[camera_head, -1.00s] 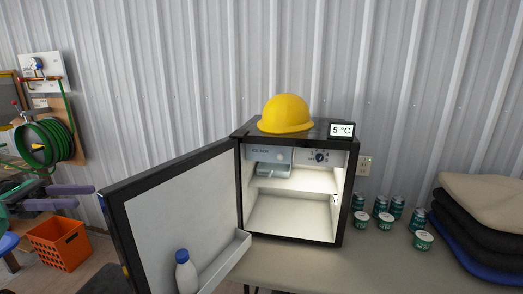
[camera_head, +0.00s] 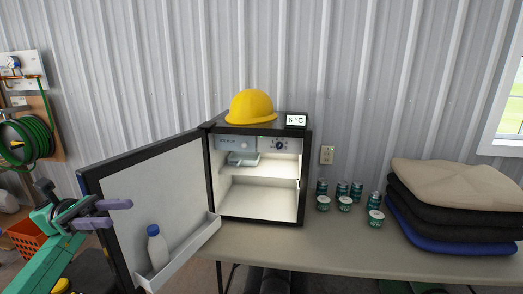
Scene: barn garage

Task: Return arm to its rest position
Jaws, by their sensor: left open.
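My left arm (camera_head: 48,248) comes in from the lower left, teal-green. Its gripper (camera_head: 112,214) is open and empty, with two purple-grey fingers pointing right. The fingers are in front of or beside the left edge of the open fridge door (camera_head: 160,190); I cannot tell whether they touch it. My right gripper is not in view.
A white bottle (camera_head: 157,248) stands in the door shelf. A yellow hard hat (camera_head: 251,107) and a 6 °C display (camera_head: 296,121) sit on top. An orange crate (camera_head: 27,239) is at left.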

